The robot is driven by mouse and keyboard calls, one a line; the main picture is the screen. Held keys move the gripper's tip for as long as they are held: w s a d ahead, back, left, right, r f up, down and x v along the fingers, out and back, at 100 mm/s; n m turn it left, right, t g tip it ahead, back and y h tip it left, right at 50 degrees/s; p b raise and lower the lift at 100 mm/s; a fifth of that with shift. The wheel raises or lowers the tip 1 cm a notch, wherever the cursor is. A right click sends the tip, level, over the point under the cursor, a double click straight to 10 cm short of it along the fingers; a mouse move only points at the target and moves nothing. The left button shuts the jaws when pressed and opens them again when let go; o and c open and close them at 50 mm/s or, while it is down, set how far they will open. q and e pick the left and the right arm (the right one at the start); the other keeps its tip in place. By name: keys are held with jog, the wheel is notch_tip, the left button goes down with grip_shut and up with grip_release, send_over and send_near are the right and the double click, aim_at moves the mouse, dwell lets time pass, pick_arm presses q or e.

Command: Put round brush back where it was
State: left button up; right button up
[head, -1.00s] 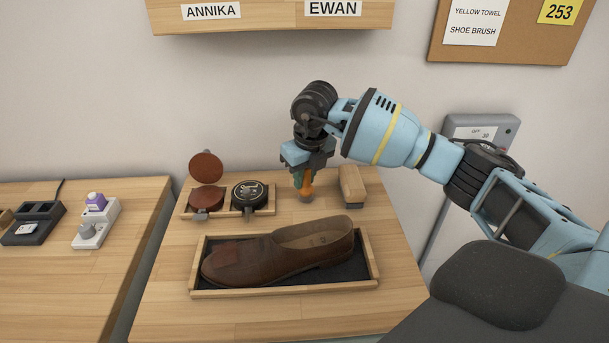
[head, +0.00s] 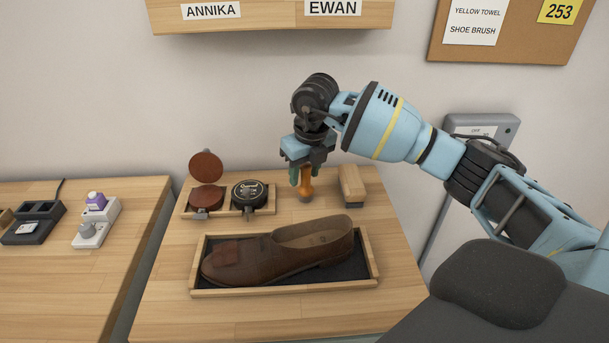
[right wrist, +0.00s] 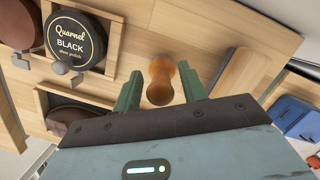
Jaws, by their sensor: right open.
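The round brush (head: 305,186) stands upright on the table behind the shoe, with its orange-brown wooden handle on top. In the right wrist view the brush handle (right wrist: 160,82) lies between the two green fingers, with a gap on each side. My right gripper (head: 303,175) is open around or just above the handle, pointing down. It also shows in the right wrist view (right wrist: 161,90). The brush's lower end is small and partly hidden. My left gripper is not in view.
A brown shoe (head: 290,252) lies in a wooden tray (head: 285,290) in front. Polish tins, one the black tin (head: 249,195), sit in a holder to the left. A wooden block-like brush (head: 351,185) stands close on the right. The wall is behind.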

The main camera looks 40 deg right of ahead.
aim_at(310, 192)
notch_tip(310, 192, up, 10)
jog(key=s, duration=0.2)
jog(key=shift+r, duration=0.25)
dwell(1.2)
